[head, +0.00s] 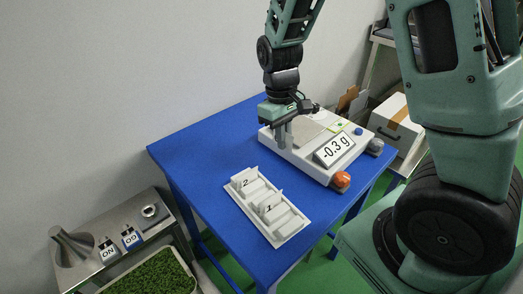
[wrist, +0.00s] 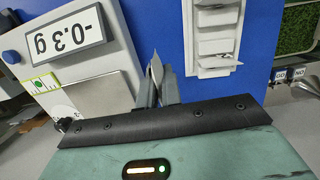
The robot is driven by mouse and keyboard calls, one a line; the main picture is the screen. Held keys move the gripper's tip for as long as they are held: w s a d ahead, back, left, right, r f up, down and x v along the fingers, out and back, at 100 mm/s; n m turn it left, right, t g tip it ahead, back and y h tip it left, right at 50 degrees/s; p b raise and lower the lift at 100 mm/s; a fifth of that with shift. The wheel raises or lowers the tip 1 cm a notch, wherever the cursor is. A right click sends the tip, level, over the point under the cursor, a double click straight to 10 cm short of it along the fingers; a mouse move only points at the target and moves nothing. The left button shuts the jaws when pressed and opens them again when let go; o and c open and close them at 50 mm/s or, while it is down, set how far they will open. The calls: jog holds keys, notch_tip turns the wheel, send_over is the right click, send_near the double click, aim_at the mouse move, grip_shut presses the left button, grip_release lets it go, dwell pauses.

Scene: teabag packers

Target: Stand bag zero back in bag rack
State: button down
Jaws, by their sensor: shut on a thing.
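My gripper (head: 284,138) points down beside the left edge of the scale. In the wrist view its fingers (wrist: 158,88) are shut on a thin pale bag (wrist: 156,68), seen nearly edge-on. Its label does not show, so I cannot read its number; in the head view the fingers hide it. The white bag rack (head: 287,234) lies on the blue table in front of the gripper, apart from it. Bags marked 2 (head: 244,182) and 1 (head: 268,207) stand in it, with empty slots between and beside them. The rack also shows in the wrist view (wrist: 215,45).
The scale (head: 300,155) reads -0.3 g, with an orange knob (head: 340,180) at its front corner. Blue table (head: 205,150) is bare left of the rack. A metal switch unit (head: 110,240) and a green-filled tray (head: 155,275) stand lower left. A carton (head: 395,125) is behind right.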

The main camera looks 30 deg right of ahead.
aim_at(282, 175)
jog(key=shift+w+f, duration=0.1)
jog(key=shift+f, duration=0.05)
notch_tip(282, 175, down, 10)
jog(key=shift+r+b, duration=0.25)
jog(key=shift+b, duration=0.05)
jog(key=shift+f, duration=0.1)
jog(key=c, duration=1.6)
grip_release()
